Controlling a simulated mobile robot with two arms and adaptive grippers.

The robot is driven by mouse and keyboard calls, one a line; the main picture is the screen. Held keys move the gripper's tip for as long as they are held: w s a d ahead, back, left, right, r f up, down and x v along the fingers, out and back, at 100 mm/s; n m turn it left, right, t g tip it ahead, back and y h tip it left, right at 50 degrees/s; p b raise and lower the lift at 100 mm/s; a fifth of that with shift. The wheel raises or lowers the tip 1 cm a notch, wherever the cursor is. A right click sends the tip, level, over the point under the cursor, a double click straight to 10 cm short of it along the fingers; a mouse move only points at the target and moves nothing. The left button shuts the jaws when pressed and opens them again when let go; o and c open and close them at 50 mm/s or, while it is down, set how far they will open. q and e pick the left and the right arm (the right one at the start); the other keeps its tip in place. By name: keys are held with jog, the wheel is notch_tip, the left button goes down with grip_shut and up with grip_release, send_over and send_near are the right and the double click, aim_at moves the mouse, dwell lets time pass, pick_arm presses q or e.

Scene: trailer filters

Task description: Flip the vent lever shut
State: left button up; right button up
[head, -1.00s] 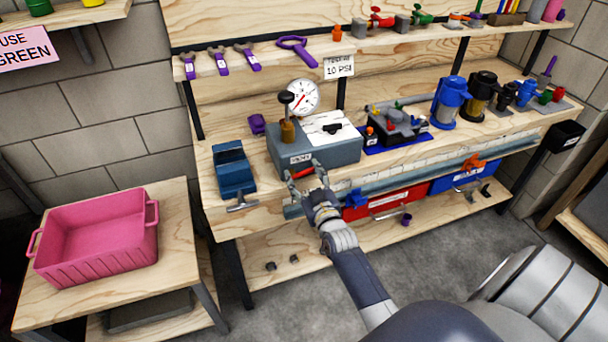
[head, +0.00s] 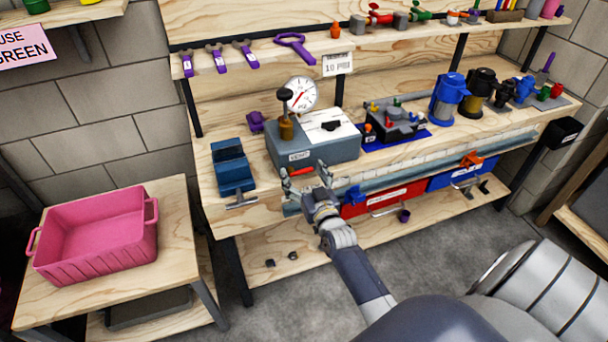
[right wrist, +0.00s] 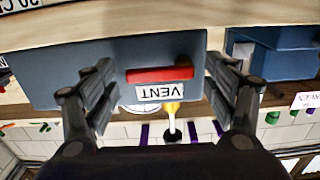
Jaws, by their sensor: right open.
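The vent lever is a short red bar (head: 301,171) on the front of a grey-blue box (head: 345,152), by a white VENT label (head: 299,156). In the right wrist view, which is upside down, the red lever (right wrist: 160,75) lies level along the VENT label (right wrist: 160,92). My right gripper (head: 304,177) is open in front of the box. Its fingers stand apart on either side of the lever in the right wrist view (right wrist: 160,85), with nothing visibly held. Whether a finger touches the lever cannot be told. My left gripper is not in view.
A round gauge (head: 301,94) and a black-knobbed plunger (head: 285,115) stand at the box. A blue vise-like block (head: 232,166) is to its left. Red (head: 385,199) and blue (head: 465,176) bins sit below the bench edge. A pink tub (head: 95,240) stands at left.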

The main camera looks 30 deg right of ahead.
jog(key=shift+s, duration=0.1)
jog(key=shift+s+a+f, duration=0.1)
jog(key=shift+s, duration=0.25)
jog(key=v, duration=1.1)
